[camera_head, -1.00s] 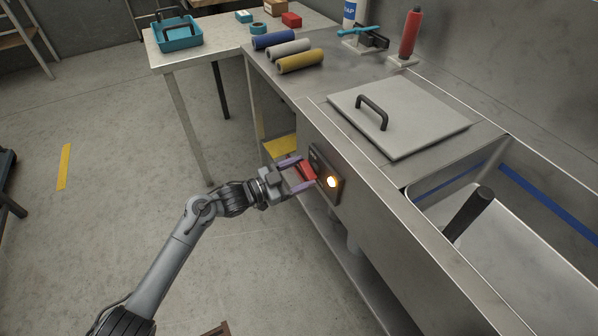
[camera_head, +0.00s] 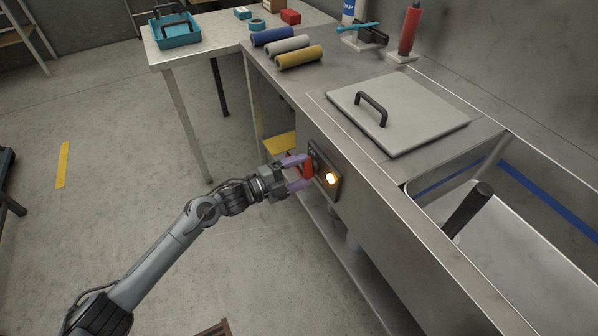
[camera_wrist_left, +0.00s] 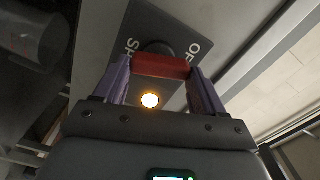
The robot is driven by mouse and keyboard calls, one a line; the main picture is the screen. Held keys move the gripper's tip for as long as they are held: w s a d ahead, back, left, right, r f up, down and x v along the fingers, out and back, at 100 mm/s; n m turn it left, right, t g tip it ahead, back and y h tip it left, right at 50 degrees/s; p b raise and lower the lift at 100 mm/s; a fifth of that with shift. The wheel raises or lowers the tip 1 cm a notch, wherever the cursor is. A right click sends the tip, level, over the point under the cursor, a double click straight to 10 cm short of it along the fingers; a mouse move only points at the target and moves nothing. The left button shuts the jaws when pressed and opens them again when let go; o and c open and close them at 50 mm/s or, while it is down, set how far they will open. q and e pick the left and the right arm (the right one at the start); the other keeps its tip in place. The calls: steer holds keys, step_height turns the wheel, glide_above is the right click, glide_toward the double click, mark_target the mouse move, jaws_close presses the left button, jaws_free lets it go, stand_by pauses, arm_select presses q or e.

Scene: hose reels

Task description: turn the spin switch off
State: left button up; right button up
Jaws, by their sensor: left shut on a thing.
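The spin switch is a red handle (camera_head: 308,169) on a dark panel (camera_head: 327,184) on the front of the steel sink unit. In the left wrist view the red handle (camera_wrist_left: 162,66) spans between the fingers, in front of a round dark hub. My left gripper (camera_head: 300,172), with purple fingers, is shut on the red handle. My right gripper is not in view.
The sink unit's top holds a lid with a black handle (camera_head: 371,108), several rolls (camera_head: 287,48) and a red bottle (camera_head: 410,33). An open basin with a dark handle (camera_head: 467,209) is at right. A side table (camera_head: 215,45) stands behind. The floor at left is largely clear.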

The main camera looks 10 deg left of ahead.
arm_select(q)
steer(key=shift+m, duration=1.7)
steer(key=shift+b, duration=0.3)
steer(key=o, duration=1)
steer(key=shift+d, duration=0.1)
steer(key=shift+o, duration=0.2)
steer(key=shift+s, duration=0.1)
steer(key=p+v, duration=0.4)
steer(key=v, duration=0.6)
steer(key=shift+s+a, duration=0.2)
steer(key=shift+a, duration=0.15)
